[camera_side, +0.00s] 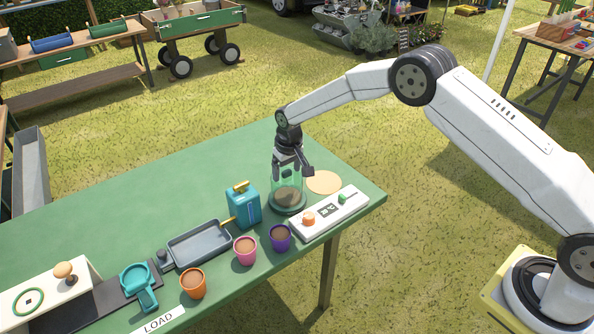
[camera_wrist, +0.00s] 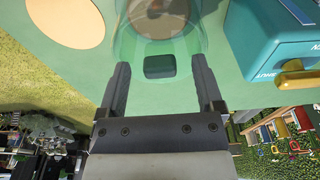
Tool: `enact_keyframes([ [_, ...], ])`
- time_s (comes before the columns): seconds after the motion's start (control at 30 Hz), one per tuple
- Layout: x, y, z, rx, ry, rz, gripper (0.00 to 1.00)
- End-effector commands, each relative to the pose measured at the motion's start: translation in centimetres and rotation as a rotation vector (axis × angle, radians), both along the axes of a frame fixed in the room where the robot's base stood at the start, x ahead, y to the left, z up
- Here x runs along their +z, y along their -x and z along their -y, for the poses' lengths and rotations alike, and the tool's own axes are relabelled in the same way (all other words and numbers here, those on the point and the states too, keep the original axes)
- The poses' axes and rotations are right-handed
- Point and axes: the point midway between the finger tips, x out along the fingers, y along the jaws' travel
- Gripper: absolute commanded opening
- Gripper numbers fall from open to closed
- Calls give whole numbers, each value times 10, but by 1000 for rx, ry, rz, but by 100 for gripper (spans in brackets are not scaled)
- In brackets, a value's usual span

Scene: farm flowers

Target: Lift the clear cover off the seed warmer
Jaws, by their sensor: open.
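The clear cover (camera_side: 277,184) stands on a dark round base (camera_side: 288,209) near the right end of the green table, with brown soil visible inside. In the wrist view the green-tinted cover (camera_wrist: 122,42) fills the top middle, and its dark green handle (camera_wrist: 160,66) lies between my fingers. My gripper (camera_side: 290,170) points down at the top of the cover. In the wrist view my gripper (camera_wrist: 162,82) is open, its fingers on either side of the handle with gaps showing. Whether the fingers touch the cover's wall cannot be told.
A white control panel (camera_side: 325,217) lies in front of the cover, and a tan disc (camera_side: 323,182) lies to its right. A teal box (camera_side: 244,207) stands close on the left. Purple (camera_side: 280,242), pink (camera_side: 245,255) and orange (camera_side: 193,288) pots stand along the front. The table's rear left is clear.

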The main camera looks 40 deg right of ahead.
Motion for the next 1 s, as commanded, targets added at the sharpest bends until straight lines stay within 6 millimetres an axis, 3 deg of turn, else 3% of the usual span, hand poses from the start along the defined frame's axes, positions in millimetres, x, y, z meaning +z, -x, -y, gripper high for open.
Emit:
enact_keyframes([
  [0.2,0,0,0,0,0,0,85],
  [0.47,0,0,0,0,0,0,3],
  [1.0,4,0,0,0,0,1,0],
])
